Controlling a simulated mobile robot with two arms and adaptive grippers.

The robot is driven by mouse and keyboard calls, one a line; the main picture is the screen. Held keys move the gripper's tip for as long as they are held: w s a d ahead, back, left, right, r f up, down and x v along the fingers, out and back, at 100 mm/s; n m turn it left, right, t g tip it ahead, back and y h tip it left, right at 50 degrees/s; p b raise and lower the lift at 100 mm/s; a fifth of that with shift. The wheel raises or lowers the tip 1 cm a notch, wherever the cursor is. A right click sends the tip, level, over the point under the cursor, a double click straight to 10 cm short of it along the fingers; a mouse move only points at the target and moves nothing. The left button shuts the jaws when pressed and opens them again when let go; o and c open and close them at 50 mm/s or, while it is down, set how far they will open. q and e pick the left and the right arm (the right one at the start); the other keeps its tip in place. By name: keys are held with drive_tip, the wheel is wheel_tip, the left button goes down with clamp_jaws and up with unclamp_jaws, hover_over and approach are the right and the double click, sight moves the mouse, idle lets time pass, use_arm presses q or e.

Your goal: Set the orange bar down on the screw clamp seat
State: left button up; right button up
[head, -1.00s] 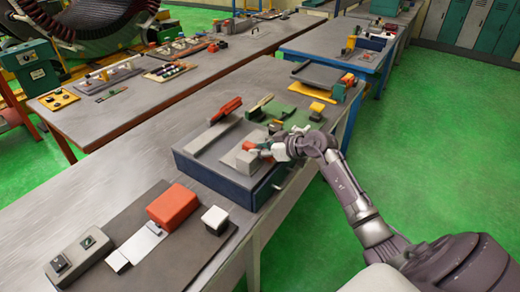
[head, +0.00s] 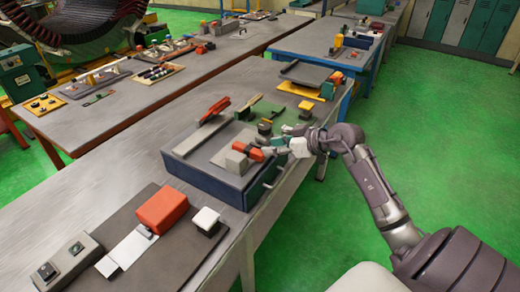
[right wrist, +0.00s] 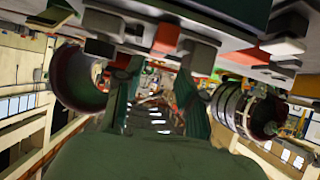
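The orange bar (head: 249,152) lies at the grey block (head: 237,163) on the blue-sided box (head: 205,178), which seems to be the screw clamp seat. How fully the bar rests on the seat cannot be told. My right gripper (head: 276,148) is just right of the bar's near end. In the right wrist view my right gripper (right wrist: 157,75) has its two green fingers apart, with a red-orange piece (right wrist: 166,38), likely the bar, beyond and between the tips. My left gripper is not in view.
A red clamp-like tool (head: 215,109) and green and yellow parts (head: 264,112) lie at the back of the box. A red-orange block (head: 161,210) and a white-capped piece (head: 206,219) sit on the dark mat in front. The table left of the box is clear.

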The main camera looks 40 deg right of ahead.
drive_tip(key=shift+v, duration=1.3)
